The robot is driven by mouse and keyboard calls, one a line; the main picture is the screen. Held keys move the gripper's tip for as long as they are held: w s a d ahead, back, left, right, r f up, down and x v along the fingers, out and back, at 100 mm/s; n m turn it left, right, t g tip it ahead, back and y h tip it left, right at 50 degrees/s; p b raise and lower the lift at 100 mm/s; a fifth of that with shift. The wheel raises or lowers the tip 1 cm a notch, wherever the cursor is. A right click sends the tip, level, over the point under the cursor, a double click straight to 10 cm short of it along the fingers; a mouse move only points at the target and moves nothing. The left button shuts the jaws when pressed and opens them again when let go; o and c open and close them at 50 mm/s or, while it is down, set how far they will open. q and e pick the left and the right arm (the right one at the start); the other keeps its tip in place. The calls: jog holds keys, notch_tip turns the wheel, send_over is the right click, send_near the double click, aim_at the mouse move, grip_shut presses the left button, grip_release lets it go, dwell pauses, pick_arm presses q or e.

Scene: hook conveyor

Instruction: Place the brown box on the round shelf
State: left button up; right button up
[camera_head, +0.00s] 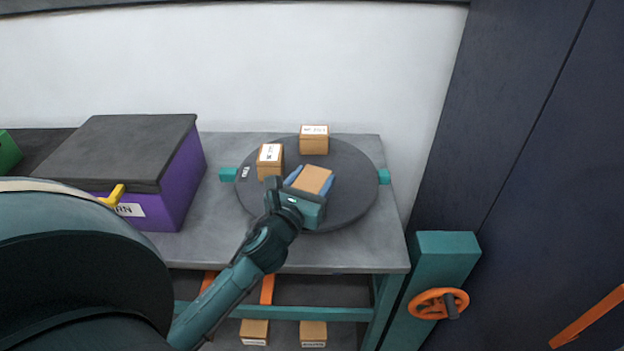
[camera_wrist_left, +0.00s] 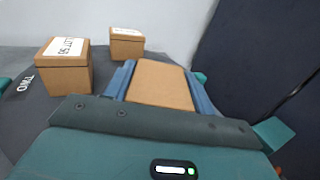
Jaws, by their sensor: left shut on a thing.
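My left gripper (camera_head: 309,186) is shut on a brown box (camera_head: 314,179), with a blue finger on each side of it. The held box is over the front right part of the dark round shelf (camera_head: 352,205); I cannot tell whether it touches the surface. In the left wrist view the held box (camera_wrist_left: 161,84) sits between the blue fingers. Two other brown boxes with white labels stand on the round shelf, one at the left (camera_head: 269,163) and one at the back (camera_head: 314,144). My right gripper is not in view.
The round shelf lies on a grey table (camera_head: 222,243). A purple box with a dark lid (camera_head: 180,185) stands at the left. A teal post with an orange handwheel (camera_head: 438,303) is at the right. More brown boxes (camera_head: 254,331) are below the table. The shelf's right side is clear.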

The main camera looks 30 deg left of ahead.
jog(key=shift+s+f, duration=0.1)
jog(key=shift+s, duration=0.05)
pick_arm(q)
jog(key=shift+f, duration=0.25)
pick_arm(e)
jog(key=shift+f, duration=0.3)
pick_arm(q)
jog(key=shift+f+b, duration=0.3)
jog(key=shift+b, duration=0.2)
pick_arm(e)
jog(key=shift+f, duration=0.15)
pick_arm(q)
jog(key=o, duration=1)
jog(key=shift+o, duration=1.2)
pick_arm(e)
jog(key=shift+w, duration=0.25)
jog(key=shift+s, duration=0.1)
pick_arm(q)
jog(key=s+d+b, duration=0.2)
jog(key=s, duration=1.1)
jog(key=shift+b, duration=0.35)
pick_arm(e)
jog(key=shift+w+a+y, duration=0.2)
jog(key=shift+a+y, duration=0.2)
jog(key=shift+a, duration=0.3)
